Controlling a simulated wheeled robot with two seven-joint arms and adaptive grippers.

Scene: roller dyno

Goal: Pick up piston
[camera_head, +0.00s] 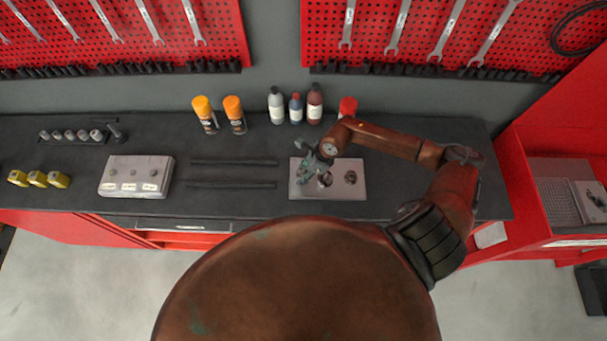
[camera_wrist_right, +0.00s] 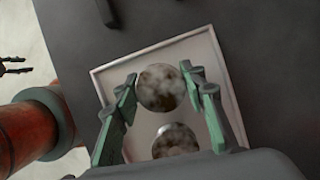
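A light square-edged tray (camera_head: 357,193) lies on the dark workbench and also shows in the right wrist view (camera_wrist_right: 109,88). Two round, mottled metal pistons are in it: one at the left (camera_head: 324,180) and one at the right (camera_head: 350,177). In the right wrist view, one piston (camera_wrist_right: 161,87) shows between the fingertips of my right gripper (camera_wrist_right: 160,76), and the other (camera_wrist_right: 175,141) lies nearer the palm. My right gripper (camera_head: 312,165) is over the tray's left part with fingers spread. I cannot tell whether they touch the piston. My left gripper is not clearly in view.
A pale block (camera_head: 136,188) and yellow pieces (camera_head: 38,179) stand at the left of the bench. Orange spray cans (camera_head: 235,115), bottles (camera_head: 276,105) and a red-topped can (camera_head: 347,107) stand behind the tray. Two dark bars (camera_head: 232,185) lie left of it.

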